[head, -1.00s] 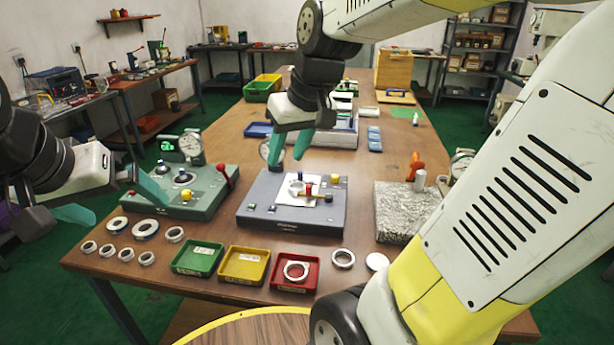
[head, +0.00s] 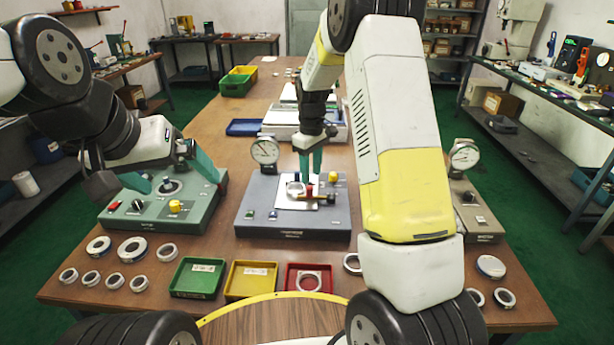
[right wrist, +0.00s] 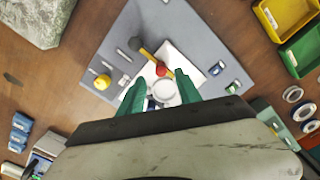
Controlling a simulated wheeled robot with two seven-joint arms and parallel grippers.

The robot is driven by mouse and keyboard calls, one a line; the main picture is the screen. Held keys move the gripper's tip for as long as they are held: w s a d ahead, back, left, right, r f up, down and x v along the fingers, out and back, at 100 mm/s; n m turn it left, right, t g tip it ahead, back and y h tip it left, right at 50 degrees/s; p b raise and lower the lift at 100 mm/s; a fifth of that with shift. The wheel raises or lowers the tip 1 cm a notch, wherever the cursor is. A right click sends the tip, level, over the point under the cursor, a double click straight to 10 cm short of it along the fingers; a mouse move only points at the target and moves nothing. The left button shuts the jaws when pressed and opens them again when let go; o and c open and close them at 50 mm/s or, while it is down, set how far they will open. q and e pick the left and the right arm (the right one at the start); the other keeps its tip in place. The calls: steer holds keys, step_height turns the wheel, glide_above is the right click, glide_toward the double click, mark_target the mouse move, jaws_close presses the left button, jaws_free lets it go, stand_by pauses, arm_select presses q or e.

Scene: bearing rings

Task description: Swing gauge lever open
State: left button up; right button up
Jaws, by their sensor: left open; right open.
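The blue-grey gauge fixture (head: 260,218) stands mid-table with a dial gauge (head: 265,151) at its back left. A brass lever with a dark end (head: 330,198) lies across its white plate (head: 291,204), beside a red knob (head: 309,190). The lever also shows in the right wrist view (right wrist: 147,54), with a metal ring (right wrist: 164,90) near it. My right gripper (head: 310,178) is open, pointing down over the plate; its green fingers (right wrist: 160,84) are either side of the ring in the wrist view. Contact is unclear. My left gripper (head: 172,178) is open over the green fixture (head: 150,220).
Green (head: 198,278), yellow (head: 250,280) and red (head: 290,268) trays line the front, the red one with a ring inside. Several loose rings (head: 132,249) lie front left. Another dial gauge (head: 464,157) stands at right. My right arm hides part of the right side.

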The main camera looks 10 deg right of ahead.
mark_target(311, 187)
step_height(311, 187, down, 6)
steer(key=shift+f, duration=0.25)
jaws_close()
stand_by(1.5)
